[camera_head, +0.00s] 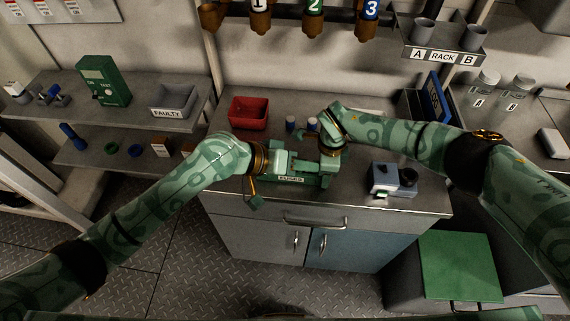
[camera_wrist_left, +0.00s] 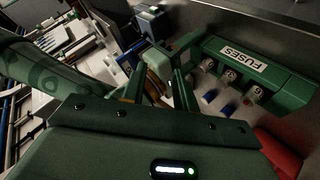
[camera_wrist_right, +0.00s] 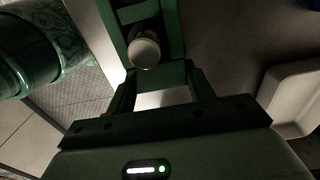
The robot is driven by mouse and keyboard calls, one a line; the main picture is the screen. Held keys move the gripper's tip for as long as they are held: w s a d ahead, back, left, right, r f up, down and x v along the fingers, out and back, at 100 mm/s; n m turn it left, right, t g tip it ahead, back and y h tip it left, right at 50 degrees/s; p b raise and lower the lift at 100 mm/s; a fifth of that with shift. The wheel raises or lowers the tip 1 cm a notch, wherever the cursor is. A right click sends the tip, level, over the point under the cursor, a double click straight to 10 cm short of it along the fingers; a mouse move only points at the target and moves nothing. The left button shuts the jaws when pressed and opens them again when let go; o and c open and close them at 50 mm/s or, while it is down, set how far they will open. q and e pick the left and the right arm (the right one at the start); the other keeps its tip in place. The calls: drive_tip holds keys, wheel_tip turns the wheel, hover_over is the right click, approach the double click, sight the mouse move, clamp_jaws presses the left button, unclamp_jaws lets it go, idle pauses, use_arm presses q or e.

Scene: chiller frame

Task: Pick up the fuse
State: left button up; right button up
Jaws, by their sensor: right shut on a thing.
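The green rack labelled FUSES (camera_head: 291,179) stands on the counter, partly behind my grippers. In the left wrist view the rack (camera_wrist_left: 243,60) has several pale, numbered cylindrical fuses (camera_wrist_left: 230,76) along its side. My right gripper (camera_head: 328,167) points down at the rack's right end. In the right wrist view a round, pale-ended fuse (camera_wrist_right: 144,52) shows at its fingers, and it is shut on it; the contact itself is dark. My left gripper (camera_head: 289,163) lies over the rack's left part. Its fingers are apart in the left wrist view, and I see nothing held.
A red bin (camera_head: 248,113) and two small blue-and-white cylinders (camera_head: 291,123) stand behind the rack. A grey device (camera_head: 386,180) stands right of it. A grey FAULTY bin (camera_head: 173,102) is on the left shelf. The counter's front edge is close to the rack.

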use_arm(q)
drive_tip(key=s+d+r+n+t+h, duration=0.1)
drive_tip(key=d+r+n+t+h, duration=0.3)
drive_tip(key=n, duration=0.5)
drive_tip(key=s+a+f+n+t+y, duration=0.1)
drive_tip(key=a+f+n+t+y, duration=0.4)
drive_tip(key=n, duration=1)
drive_tip(key=a+f+n+t+y, duration=0.2)
drive_tip(key=a+f+n+y, duration=0.5)
drive_tip(key=n, duration=0.8)
drive_tip(key=shift+y, duration=0.7)
drive_tip(key=w, duration=0.2)
drive_tip(key=w+d, duration=0.1)
drive_tip(key=w, duration=0.2)
drive_tip(key=shift+w+d, duration=0.2)
drive_tip(key=shift+w, duration=0.1)
drive_tip(key=x, duration=0.5)
drive_tip(key=shift+w+f, duration=0.1)
drive_tip(key=shift+w, duration=0.15)
clamp_jaws()
